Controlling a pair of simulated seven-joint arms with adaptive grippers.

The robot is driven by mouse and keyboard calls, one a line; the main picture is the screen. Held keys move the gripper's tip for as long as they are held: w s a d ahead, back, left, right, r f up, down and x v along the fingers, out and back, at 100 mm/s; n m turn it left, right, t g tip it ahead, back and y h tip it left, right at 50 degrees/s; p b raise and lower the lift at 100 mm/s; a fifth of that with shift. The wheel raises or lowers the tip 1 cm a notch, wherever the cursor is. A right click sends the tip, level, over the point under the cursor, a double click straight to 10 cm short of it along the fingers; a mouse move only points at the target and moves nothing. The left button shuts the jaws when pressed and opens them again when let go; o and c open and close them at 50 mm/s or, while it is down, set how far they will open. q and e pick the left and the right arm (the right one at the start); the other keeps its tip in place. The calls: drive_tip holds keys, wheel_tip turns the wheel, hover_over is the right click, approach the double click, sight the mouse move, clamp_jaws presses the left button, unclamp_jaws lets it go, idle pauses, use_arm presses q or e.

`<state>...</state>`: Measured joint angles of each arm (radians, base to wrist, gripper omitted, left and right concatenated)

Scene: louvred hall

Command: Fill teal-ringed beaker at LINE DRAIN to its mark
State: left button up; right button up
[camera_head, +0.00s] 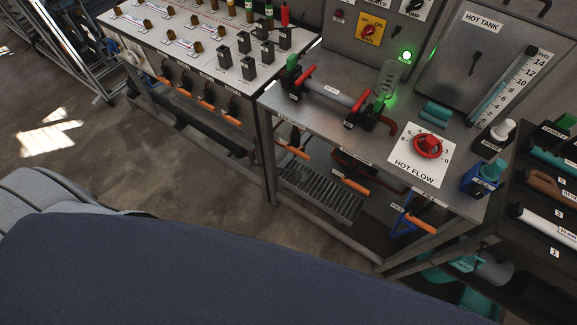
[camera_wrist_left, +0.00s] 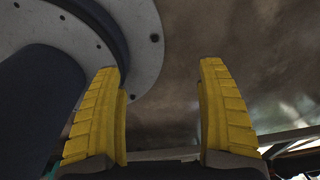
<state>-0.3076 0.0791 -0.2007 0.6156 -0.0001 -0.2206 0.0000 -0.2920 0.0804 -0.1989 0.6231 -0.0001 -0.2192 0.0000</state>
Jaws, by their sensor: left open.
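My left gripper (camera_wrist_left: 160,68) shows only in the left wrist view, with its two yellow ribbed fingers wide apart and nothing between them. It is over bare brown floor, away from the bench. My right gripper is in neither view. I cannot make out a teal-ringed beaker for certain. A teal cylinder (camera_head: 435,113) lies on the metal bench (camera_head: 335,125), and a teal-topped blue block (camera_head: 484,178) stands at its right corner. I cannot read a LINE DRAIN label; the small tags are too blurred. A horizontal pipe (camera_head: 333,93) with red-handled valves crosses the bench.
A red wheel (camera_head: 427,146) sits on the HOT FLOW plate (camera_head: 418,166). The HOT TANK panel (camera_head: 468,58) and its level scale (camera_head: 510,87) stand behind. Orange handles (camera_head: 421,225) stick out below the bench front. A dark rack (camera_head: 545,205) stands right.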

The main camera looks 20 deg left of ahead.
use_arm(q)
drive_tip(key=shift+w, duration=1.05)
drive_tip(key=shift+c, duration=0.2)
drive_tip(key=shift+s+a, duration=0.55)
drive_tip(key=shift+s, duration=0.35)
drive_tip(key=c, duration=0.4)
drive_tip(key=w+r+t, duration=0.1)
drive_tip(key=w, duration=0.2)
drive_tip(key=w+r, duration=0.1)
drive_tip(key=w, duration=0.2)
drive_tip(key=w+d+r+t, duration=0.1)
drive_tip(key=w, duration=0.2)
drive_tip(key=shift+w+r+n+t, duration=0.25)
drive_tip(key=shift+r+n+t, duration=0.05)
drive_tip(key=c, duration=0.4)
drive_tip(key=shift+o, duration=0.2)
drive_tip(key=n+t+h, duration=0.5)
drive_tip(key=n+t, duration=0.9)
drive_tip(key=n, duration=0.4)
approach(301, 156)
drive_tip(key=w, duration=0.1)
drive_tip(key=shift+x, duration=3.8)
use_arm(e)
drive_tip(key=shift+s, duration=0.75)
use_arm(q)
drive_tip(key=shift+d, duration=0.15)
